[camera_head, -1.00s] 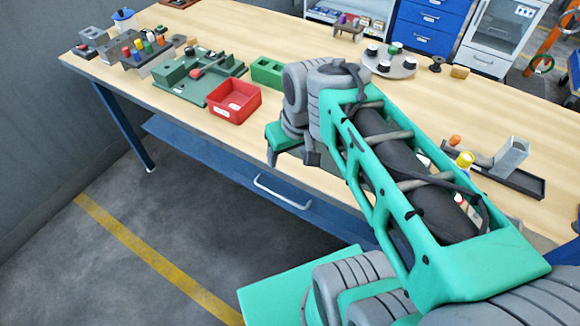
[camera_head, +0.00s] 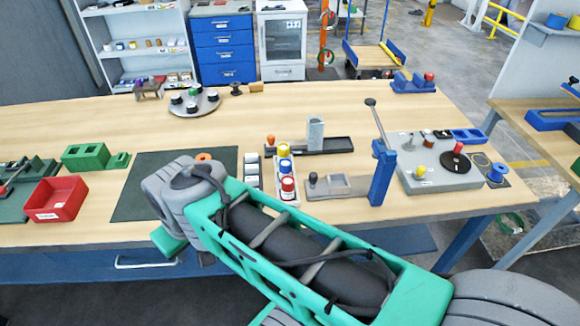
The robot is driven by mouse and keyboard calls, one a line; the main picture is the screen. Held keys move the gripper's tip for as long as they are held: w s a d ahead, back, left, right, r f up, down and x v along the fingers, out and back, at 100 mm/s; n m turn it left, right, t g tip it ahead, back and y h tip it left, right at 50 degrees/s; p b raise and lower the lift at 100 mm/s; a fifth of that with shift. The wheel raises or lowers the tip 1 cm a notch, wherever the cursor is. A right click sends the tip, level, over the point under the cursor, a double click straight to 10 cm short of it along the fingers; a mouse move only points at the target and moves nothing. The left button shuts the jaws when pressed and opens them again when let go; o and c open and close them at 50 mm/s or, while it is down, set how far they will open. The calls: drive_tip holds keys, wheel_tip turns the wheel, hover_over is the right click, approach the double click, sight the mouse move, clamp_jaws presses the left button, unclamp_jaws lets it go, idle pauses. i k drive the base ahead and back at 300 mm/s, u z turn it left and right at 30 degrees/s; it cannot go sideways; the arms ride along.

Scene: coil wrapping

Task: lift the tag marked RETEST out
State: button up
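No tag with a readable RETEST marking shows; the lettering on the labels is too small to read. A red open bin (camera_head: 70,209) with a white label on its front stands at the left front of the bench. A white rack (camera_head: 290,200) holding yellow-, blue- and red-topped pieces stands near the bench middle. A strip of white pieces (camera_head: 252,171) lies left of it. My gripper (camera_head: 188,250) hangs at the bench's front edge, right of the red bin, mostly hidden beneath my wrist. Its fingers are not clear enough to tell open from shut.
A dark mat (camera_head: 140,195) lies partly behind my wrist. A green block (camera_head: 85,155) stands behind the red bin. A round tray (camera_head: 194,108) is at the back.

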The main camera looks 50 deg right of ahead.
sight(253, 169)
drive_tip(key=z, duration=0.4)
drive_tip(key=k, duration=0.75)
drive_tip(key=z, duration=0.4)
drive_tip(key=i, duration=1.05)
drive_tip(key=z, duration=0.15)
drive_tip(key=k, duration=1.8)
drive_tip(key=u, duration=0.65)
drive_tip(key=i, duration=1.5)
drive_tip(key=z, duration=0.9)
drive_tip(key=i, duration=0.35)
drive_tip(key=z, duration=0.25)
